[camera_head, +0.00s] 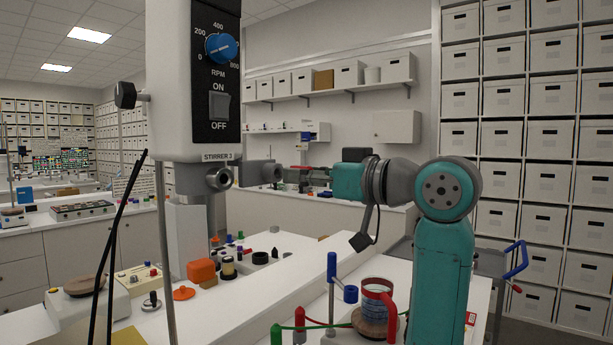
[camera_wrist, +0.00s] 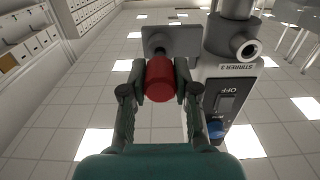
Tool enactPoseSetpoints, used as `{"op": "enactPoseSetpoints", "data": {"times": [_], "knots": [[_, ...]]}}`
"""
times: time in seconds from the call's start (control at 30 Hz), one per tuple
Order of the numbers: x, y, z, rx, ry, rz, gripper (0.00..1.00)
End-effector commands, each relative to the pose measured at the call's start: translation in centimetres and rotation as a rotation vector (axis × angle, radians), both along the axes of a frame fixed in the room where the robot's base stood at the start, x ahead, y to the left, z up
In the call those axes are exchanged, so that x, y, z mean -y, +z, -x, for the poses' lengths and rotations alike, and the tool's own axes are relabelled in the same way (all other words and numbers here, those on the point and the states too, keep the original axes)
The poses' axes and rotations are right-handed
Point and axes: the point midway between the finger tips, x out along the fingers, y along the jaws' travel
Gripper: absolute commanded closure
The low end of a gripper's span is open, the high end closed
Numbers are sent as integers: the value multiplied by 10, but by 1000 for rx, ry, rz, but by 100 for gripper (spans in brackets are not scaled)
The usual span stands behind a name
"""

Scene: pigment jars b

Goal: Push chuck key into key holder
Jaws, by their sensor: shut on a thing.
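A red cylinder (camera_wrist: 160,79), which looks like the chuck key's handle, sits between the fingers of my gripper (camera_wrist: 160,84) in the wrist view. My gripper is shut on it. A short dark end of the key points away from my palm, toward a grey block (camera_wrist: 176,37) beside the stirrer, which may be the key holder. In the head view, my gripper (camera_head: 301,178) is level with the grey block (camera_head: 262,173) and to its right. I cannot tell whether the key touches the block or is inside it.
The stirrer housing (camera_head: 192,78) stands close to the left, with its chuck (camera_head: 219,179) below. Pigment jars and an orange block (camera_head: 201,270) stand on the white bench.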

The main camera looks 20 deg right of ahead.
Motion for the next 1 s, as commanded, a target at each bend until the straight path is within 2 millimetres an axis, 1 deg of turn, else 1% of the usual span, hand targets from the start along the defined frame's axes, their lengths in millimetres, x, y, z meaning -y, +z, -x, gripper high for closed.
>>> {"op": "enactPoseSetpoints", "data": {"times": [1.0], "knots": [[-12,0,-18,0,0,0,100]]}}
